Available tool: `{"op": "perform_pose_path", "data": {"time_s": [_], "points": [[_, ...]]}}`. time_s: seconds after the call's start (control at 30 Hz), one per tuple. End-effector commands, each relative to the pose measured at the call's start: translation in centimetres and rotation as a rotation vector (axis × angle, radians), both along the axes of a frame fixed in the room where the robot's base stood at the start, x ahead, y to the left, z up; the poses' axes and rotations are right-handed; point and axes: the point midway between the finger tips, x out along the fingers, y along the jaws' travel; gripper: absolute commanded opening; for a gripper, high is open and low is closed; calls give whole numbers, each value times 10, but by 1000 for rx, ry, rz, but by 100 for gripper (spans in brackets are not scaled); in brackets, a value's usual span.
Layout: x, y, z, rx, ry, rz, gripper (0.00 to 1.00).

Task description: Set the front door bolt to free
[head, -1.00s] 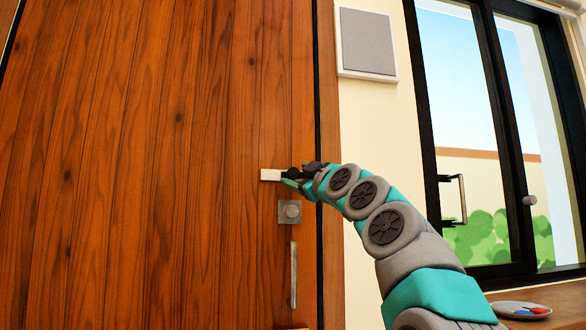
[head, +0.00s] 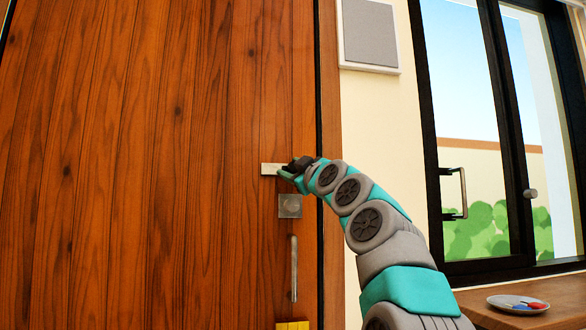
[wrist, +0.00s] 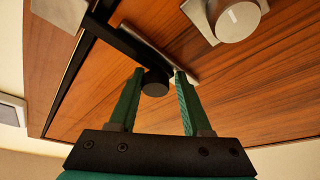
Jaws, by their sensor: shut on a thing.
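The wooden front door (head: 150,160) fills the left of the head view. Its bolt has a pale plate (head: 269,170), and the wrist view shows a black bar and round black knob (wrist: 154,84) on it. The bar runs from the knob to the upper left, across the dark gap at the door's edge, towards a silver plate (wrist: 60,8) on the frame. My gripper (head: 293,168) is at the bolt. In the wrist view its green fingers (wrist: 159,74) are on both sides of the knob, shut on it. In the head view, my gripper hides the knob.
Below the bolt are a silver turn lock (head: 290,206), also in the wrist view (wrist: 238,20), and a vertical pull handle (head: 294,268). A yellow thing (head: 292,325) shows at the bottom edge. A window (head: 490,140) and a dish (head: 517,304) on a ledge are at right.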

Motion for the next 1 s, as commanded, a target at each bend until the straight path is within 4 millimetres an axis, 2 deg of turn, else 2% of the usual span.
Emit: {"op": "perform_pose_path", "data": {"time_s": [0.03, 0.23, 0.27, 1.0], "points": [[0, -4, 3, 4, -4, -5, 24], [-1, -5, 4, 6, -6, -7, 1], [-1, -5, 4, 6, -6, -7, 0], [-1, -8, 7, 10, -12, -12, 0]]}}
